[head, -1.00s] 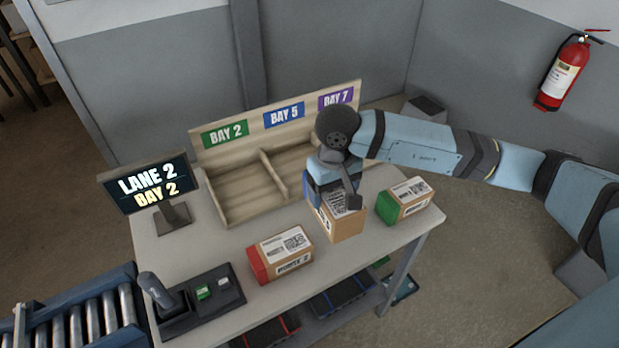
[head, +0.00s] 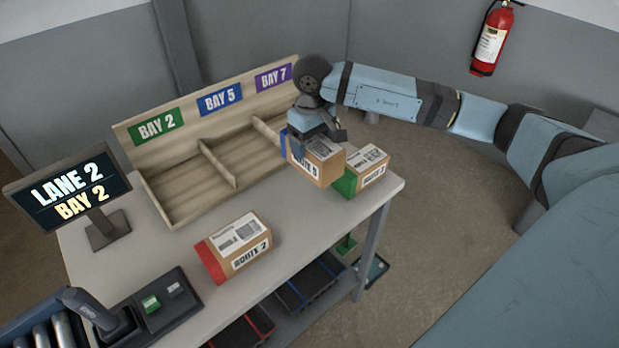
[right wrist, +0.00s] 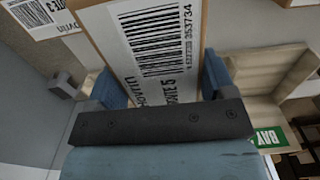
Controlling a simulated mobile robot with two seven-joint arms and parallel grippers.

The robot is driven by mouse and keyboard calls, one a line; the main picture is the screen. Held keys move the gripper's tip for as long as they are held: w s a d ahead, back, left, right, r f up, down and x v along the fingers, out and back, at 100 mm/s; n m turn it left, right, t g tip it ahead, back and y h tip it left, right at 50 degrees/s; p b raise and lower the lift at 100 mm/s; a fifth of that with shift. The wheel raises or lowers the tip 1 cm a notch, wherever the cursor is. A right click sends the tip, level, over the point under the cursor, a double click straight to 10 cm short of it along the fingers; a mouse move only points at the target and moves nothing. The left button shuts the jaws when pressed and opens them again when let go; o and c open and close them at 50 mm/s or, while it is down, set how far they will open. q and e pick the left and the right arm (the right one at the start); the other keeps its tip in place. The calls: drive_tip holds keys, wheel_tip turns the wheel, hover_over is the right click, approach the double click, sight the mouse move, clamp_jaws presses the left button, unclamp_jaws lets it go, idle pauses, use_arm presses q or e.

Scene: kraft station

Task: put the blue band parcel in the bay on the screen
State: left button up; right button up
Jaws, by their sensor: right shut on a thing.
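The blue band parcel (head: 316,160) is a brown box with a white label and a blue end, held in my right gripper (head: 318,138) above the right part of the table. In the right wrist view its barcode label (right wrist: 155,45) fills the space between the fingers. The screen (head: 68,190) reads LANE 2, BAY 2. The bay rack (head: 205,150) has compartments under signs; BAY 2 (head: 156,126) is the leftmost, with BAY 5 (head: 219,99) and BAY 7 (head: 273,77) to its right. The visible bays look empty. My left gripper is not in view.
A red-ended parcel (head: 238,247) lies at the table's front middle. A green-ended parcel (head: 364,170) stands just right of the held one. A scanner and button panel (head: 150,305) sit at the front left. The table between rack and red parcel is clear.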

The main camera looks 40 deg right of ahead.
wheel_tip(320, 180, down, 11)
drive_tip(key=shift+f+p, duration=0.1)
drive_tip(key=shift+p, duration=0.35)
drive_tip(key=shift+f, duration=0.1)
drive_tip(key=o, duration=1.1)
